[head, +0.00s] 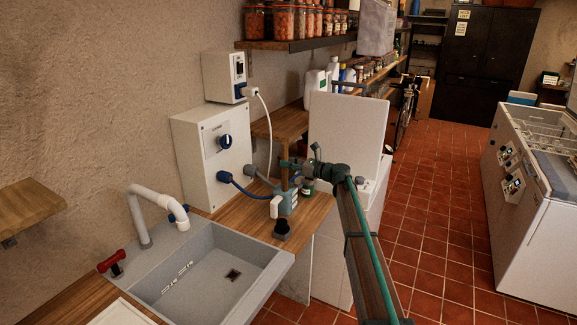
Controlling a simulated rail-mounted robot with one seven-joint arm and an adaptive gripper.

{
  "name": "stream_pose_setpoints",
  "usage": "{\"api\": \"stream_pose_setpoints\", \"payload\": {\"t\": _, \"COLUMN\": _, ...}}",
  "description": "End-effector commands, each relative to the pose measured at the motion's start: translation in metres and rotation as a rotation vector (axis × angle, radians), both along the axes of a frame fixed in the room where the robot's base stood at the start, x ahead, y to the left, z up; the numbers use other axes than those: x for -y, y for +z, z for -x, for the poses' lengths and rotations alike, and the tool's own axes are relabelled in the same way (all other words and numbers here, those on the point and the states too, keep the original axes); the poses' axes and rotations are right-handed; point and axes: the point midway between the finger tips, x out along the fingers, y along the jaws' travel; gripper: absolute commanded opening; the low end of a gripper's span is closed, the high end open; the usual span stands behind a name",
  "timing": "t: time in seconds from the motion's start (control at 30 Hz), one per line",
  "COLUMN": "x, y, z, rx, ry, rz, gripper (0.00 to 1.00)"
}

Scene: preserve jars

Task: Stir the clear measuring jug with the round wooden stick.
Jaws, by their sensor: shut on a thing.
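My gripper (288,164) is at the end of my green arm, above the wooden counter beside the sink. It is small in the head view and looks shut on a thin upright brown stick (284,181), most likely the round wooden stick. Just below stands a small greyish, see-through vessel (290,203), which may be the clear measuring jug. The stick's lower end meets or passes behind this vessel's top; I cannot tell whether it is inside.
A grey sink (205,297) with a white tap (160,205) lies at the front left. A white control box (212,160) with blue hoses stands behind the counter (240,222). A small dark green jar (308,187) and a black fitting (283,229) crowd the vessel. A raised white lid (347,135) stands behind.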

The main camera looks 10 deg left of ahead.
Motion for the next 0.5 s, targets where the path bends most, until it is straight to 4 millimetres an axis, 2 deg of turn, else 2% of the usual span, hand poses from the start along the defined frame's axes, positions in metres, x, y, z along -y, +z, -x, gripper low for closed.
{"api": "stream_pose_setpoints", "payload": {"t": 0.5, "x": 0.000, "y": 0.041, "z": 0.000, "rx": 0.001, "ry": 0.000, "rz": -0.001, "gripper": 0.00}}
